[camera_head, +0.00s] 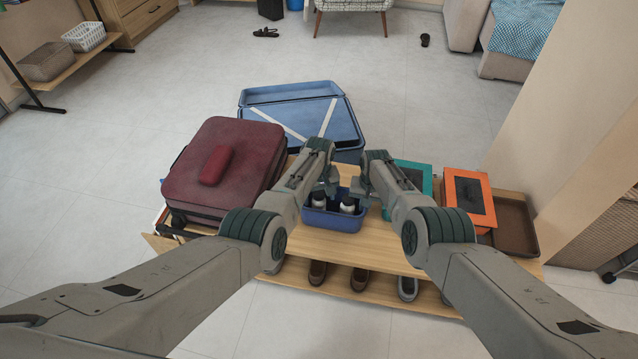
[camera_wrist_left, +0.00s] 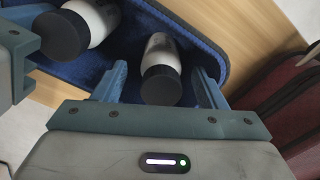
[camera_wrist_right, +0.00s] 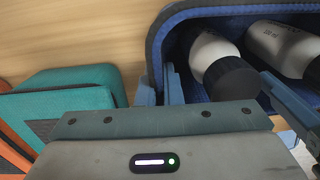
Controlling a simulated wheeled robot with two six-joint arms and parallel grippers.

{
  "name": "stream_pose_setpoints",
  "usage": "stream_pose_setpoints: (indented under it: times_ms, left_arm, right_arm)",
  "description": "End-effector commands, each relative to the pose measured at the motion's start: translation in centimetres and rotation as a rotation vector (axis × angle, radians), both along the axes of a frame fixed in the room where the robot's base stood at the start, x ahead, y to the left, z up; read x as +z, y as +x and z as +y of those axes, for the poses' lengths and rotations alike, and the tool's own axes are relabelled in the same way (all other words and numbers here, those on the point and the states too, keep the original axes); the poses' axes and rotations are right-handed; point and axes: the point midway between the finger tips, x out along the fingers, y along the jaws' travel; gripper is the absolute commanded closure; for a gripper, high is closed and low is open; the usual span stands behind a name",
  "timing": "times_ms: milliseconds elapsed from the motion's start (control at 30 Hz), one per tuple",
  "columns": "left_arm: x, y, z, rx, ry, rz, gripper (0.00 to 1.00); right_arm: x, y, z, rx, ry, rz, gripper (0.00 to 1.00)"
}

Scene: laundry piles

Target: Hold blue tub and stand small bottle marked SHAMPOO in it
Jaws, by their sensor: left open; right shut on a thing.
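The blue tub (camera_head: 333,222) sits on the wooden bench and holds two white bottles with dark caps. The left bottle (camera_head: 319,201) and the right bottle (camera_head: 348,206) both appear upright. My left gripper (camera_head: 324,187) is open, its fingers on either side of the left bottle, which shows in the left wrist view (camera_wrist_left: 162,52) with a gap beside each finger. My right gripper (camera_head: 366,197) is shut on the tub's right wall (camera_wrist_right: 154,45). I cannot read SHAMPOO on either bottle.
A maroon suitcase (camera_head: 245,150) with a red pouch (camera_head: 216,165) lies left of the tub. An open blue suitcase (camera_head: 345,125) is behind. A teal box (camera_head: 427,184), an orange-framed box (camera_head: 490,200) and a brown tray (camera_head: 515,228) stand right. The bench front is clear; shoes (camera_head: 360,279) sit below.

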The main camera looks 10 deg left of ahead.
Motion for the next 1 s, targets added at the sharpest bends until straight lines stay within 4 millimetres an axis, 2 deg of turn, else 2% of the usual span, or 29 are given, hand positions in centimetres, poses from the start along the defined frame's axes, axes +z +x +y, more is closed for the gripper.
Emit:
stream_pose_setpoints:
  times_ms: [1000]
  left_arm:
    - [6.2,-0.1,0.0,0.001,0.000,0.000,0.34]
  right_arm:
    - [0.0,0.0,0.0,0.000,0.000,0.000,1.00]
